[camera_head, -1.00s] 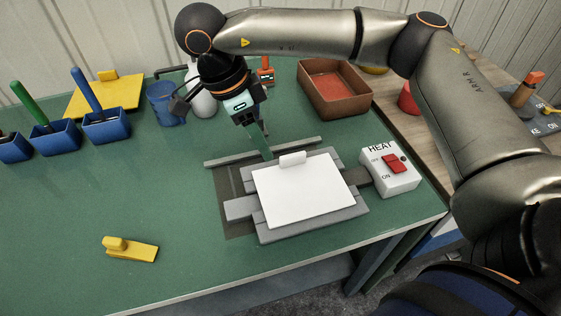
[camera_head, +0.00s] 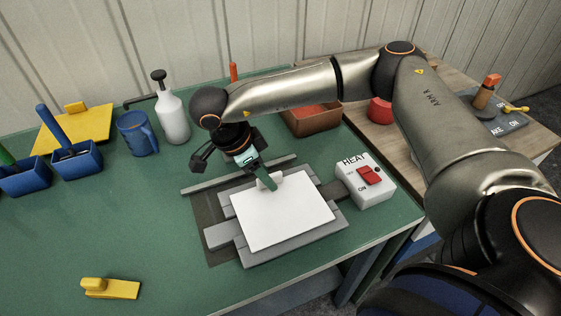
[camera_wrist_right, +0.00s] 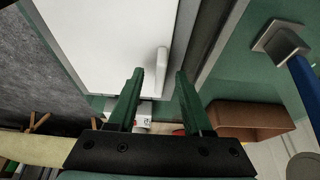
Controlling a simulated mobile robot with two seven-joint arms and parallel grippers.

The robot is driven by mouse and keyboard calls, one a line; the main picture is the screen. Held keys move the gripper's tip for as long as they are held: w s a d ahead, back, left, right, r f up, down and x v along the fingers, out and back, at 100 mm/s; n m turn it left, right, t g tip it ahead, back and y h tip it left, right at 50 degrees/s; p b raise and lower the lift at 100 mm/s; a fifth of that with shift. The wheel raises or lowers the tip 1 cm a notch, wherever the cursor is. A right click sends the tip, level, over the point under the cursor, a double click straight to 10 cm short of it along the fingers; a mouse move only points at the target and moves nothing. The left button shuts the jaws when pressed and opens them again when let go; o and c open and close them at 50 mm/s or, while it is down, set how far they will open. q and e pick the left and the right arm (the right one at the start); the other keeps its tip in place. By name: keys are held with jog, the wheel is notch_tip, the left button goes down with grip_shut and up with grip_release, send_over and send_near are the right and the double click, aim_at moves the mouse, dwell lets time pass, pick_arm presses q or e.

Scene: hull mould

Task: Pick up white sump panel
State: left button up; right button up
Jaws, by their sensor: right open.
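The white sump panel (camera_head: 285,215) lies flat on a grey mould fixture (camera_head: 215,237) on the green bench. A small white grip block stands at its far edge, partly hidden behind my right gripper's fingers in the head view. My right gripper (camera_head: 268,183) points down at this block. In the right wrist view the panel (camera_wrist_right: 105,40) fills the upper left, and the block (camera_wrist_right: 162,66) shows ahead of and between the open green fingers (camera_wrist_right: 160,95). No grasp shows. My left gripper is not in view.
A HEAT switch box (camera_head: 366,181) stands right of the fixture. A grey rail (camera_head: 215,179) runs behind it. A brown bin (camera_head: 312,120), white bottle (camera_head: 173,118), blue mug (camera_head: 136,134) and blue bins stand farther back. A yellow piece (camera_head: 112,289) lies front left. The left bench is mostly clear.

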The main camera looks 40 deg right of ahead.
jog(key=shift+s+d+f, duration=0.1)
jog(key=shift+d+f, duration=0.15)
jog(key=shift+f, duration=0.35)
grip_shut()
dwell(1.0)
